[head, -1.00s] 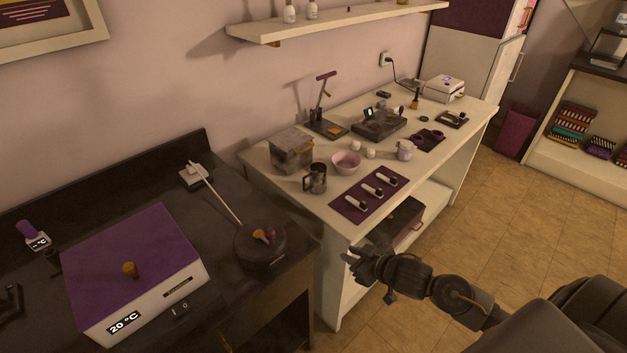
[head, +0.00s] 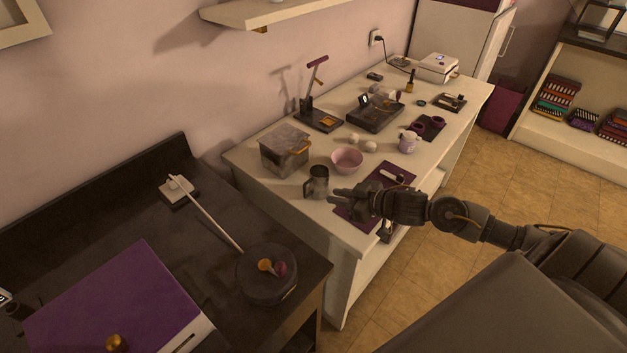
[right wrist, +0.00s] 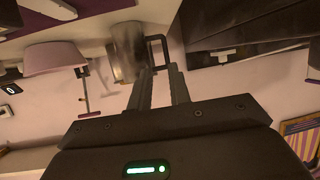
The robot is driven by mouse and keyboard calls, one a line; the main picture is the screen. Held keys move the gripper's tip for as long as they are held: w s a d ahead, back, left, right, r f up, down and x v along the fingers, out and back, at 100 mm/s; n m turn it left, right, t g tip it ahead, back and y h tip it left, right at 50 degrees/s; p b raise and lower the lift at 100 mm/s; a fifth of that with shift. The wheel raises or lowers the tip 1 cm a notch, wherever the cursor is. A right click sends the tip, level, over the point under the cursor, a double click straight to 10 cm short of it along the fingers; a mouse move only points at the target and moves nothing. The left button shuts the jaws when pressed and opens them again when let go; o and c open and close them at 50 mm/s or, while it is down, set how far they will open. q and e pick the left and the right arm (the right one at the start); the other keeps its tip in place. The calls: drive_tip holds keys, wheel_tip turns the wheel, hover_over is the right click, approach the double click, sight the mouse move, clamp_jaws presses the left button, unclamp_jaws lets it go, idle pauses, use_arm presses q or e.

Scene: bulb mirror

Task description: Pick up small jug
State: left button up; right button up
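The small jug (head: 316,182) is a grey metal jug with a dark handle. It stands upright near the front left of the white counter, and it also shows in the right wrist view (right wrist: 126,52). My right gripper (head: 334,197) is just right of the jug in the head view, its fingers pointing at the handle side. In the right wrist view the fingertips (right wrist: 160,70) are apart with nothing between them, near the jug's square handle. I cannot tell whether they touch it. My left gripper is not in view.
A pink bowl (head: 347,160) and a grey box-like container (head: 285,150) stand close behind the jug. A purple mat (head: 350,212) with small tools lies under my right arm. A dark counter (head: 215,265) with a round dark device (head: 267,272) is at the left.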

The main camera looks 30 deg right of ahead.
sight(305, 196)
drive_tip(key=shift+w+a, duration=0.35)
drive_tip(key=shift+w, duration=0.05)
drive_tip(key=x, duration=0.4)
drive_tip(key=shift+w+a, duration=0.2)
drive_tip(key=shift+a, duration=0.05)
drive_tip(key=shift+w+a+f, duration=0.15)
drive_tip(key=shift+w, duration=0.05)
drive_tip(key=shift+w+a+p, duration=0.15)
drive_tip(key=shift+w+p, duration=0.1)
drive_tip(key=shift+p, duration=0.1)
drive_tip(key=x, duration=0.3)
drive_tip(key=shift+w+a+p, duration=0.3)
drive_tip(key=shift+p, duration=0.05)
drive_tip(key=shift+w+a+f, duration=0.2)
drive_tip(key=shift+w+f, duration=0.05)
drive_tip(key=shift+w, duration=0.1)
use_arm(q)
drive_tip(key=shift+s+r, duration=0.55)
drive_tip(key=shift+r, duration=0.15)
